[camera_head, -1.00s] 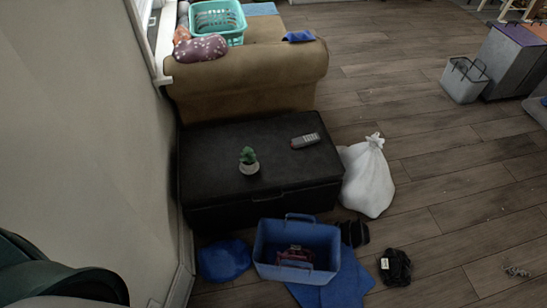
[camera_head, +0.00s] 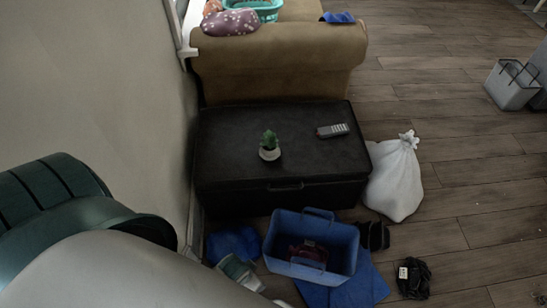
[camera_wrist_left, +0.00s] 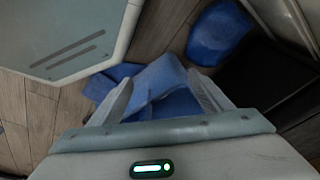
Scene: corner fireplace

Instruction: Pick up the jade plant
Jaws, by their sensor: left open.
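The jade plant (camera_head: 269,146) is a small green plant in a white pot. It stands upright on the black trunk (camera_head: 225,140), near the middle of its top. In the head view this gripper (camera_head: 240,272) is low, near the wall and in front of the trunk, well apart from the plant. The plant does not show in the left wrist view. My right gripper is not in view.
A grey remote (camera_head: 332,131) lies right of the plant. A tan sofa (camera_head: 280,65) stands behind the trunk. A white bag (camera_head: 394,180) sits at its right. A blue bin (camera_head: 312,245), blue cloth (camera_head: 365,285) and black cable (camera_head: 413,278) lie in front. The wall (camera_head: 110,80) is close at left.

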